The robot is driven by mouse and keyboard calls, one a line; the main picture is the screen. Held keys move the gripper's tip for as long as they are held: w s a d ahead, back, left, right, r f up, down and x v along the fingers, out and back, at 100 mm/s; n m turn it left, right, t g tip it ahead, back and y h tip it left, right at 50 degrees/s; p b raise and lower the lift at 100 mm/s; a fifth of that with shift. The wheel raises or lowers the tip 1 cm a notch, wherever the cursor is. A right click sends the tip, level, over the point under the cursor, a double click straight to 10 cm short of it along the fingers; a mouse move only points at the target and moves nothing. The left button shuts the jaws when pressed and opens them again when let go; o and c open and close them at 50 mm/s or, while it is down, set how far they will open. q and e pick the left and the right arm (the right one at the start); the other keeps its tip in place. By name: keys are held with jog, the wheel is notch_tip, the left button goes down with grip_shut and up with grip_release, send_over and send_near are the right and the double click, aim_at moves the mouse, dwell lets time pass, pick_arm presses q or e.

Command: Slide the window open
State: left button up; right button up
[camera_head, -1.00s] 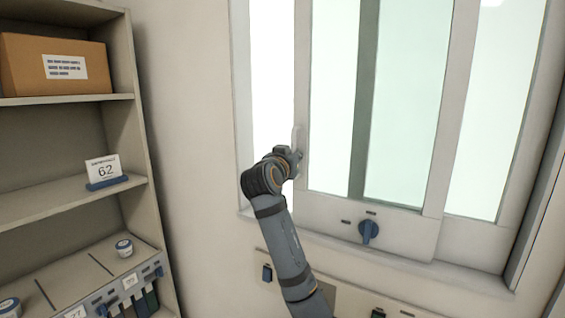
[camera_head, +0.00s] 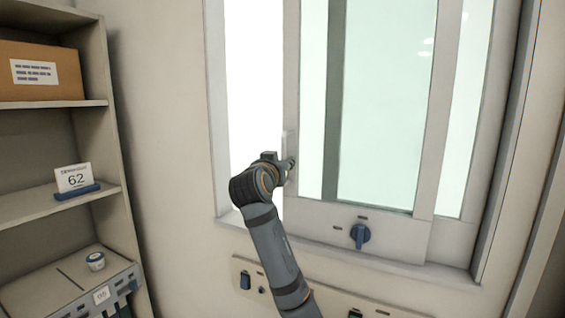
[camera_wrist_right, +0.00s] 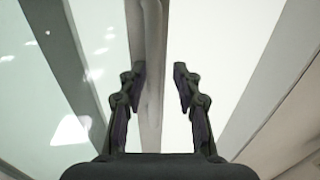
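A bright gap (camera_head: 255,110) shows left of the panel. A slim vertical handle (camera_head: 285,145) is on the panel's left edge. My right gripper (camera_head: 290,165) is at this handle, partly hidden by its own wrist. In the right wrist view the fingers of my right gripper (camera_wrist_right: 160,78) are apart. The handle (camera_wrist_right: 152,40) runs beside the left finger; I cannot tell whether they touch. My left gripper is out of view.
A wall panel with switches (camera_head: 245,282) sits below the window. Bare wall (camera_head: 165,120) lies between shelf and window.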

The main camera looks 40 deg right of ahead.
jog(key=shift+d, duration=0.15)
jog(key=v, duration=1.2)
